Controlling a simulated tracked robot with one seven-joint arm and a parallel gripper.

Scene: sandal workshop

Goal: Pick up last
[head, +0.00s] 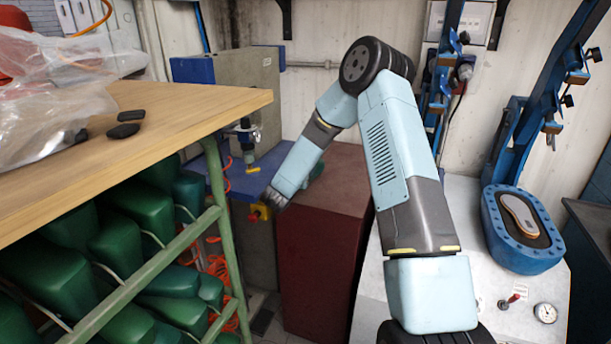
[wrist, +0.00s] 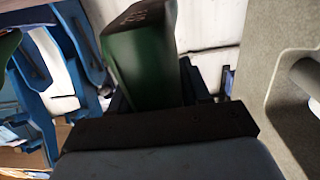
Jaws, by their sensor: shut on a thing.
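My gripper (wrist: 155,103) is shut on a green last (wrist: 138,62) with a dark end face, which stands up between the black jaws in the wrist view. In the head view my dark wrist end is at the end of the pale blue arm, near the blue machine and the dark red cabinet. The jaws and the held last cannot be made out clearly there. A small green patch shows beside my forearm, and I cannot tell what it belongs to. Several other green lasts (head: 63,250) lie on the rack under the wooden tabletop at left.
The wooden table (head: 190,105) with plastic bags (head: 50,95) and small black pieces stands at left. A dark red cabinet (head: 325,240) stands below my arm. A blue press (head: 525,250) holding a sole is at right. A grey machine (head: 240,85) stands at the back.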

